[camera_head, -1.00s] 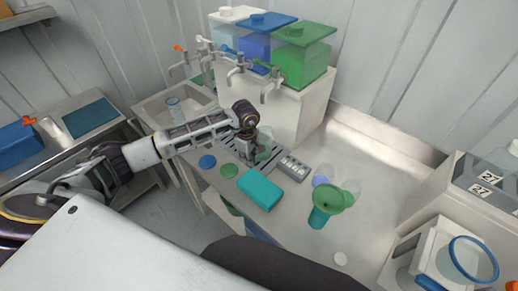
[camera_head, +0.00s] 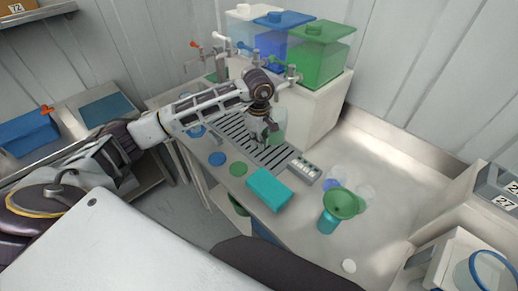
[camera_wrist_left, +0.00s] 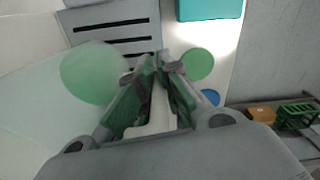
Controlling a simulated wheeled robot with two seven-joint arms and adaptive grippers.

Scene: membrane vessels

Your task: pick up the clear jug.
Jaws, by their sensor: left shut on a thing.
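The clear jug (camera_head: 279,122) is a see-through vessel with a greenish tint, over the slotted grey drip tray (camera_head: 234,131) in front of the tanks. My left gripper (camera_head: 268,134) is beside it and shut on its handle. In the left wrist view my left gripper (camera_wrist_left: 160,75) has its green-padded fingers around the pale handle. The jug's clear body (camera_wrist_left: 45,110) fills the left of that view, with a round green patch seen at it. The jug appears to be held above the tray. My right gripper is not in view.
White, blue and green tanks (camera_head: 322,62) with taps stand on a white block behind. A green funnel (camera_head: 341,203) on a teal vessel and clear cups stand right.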

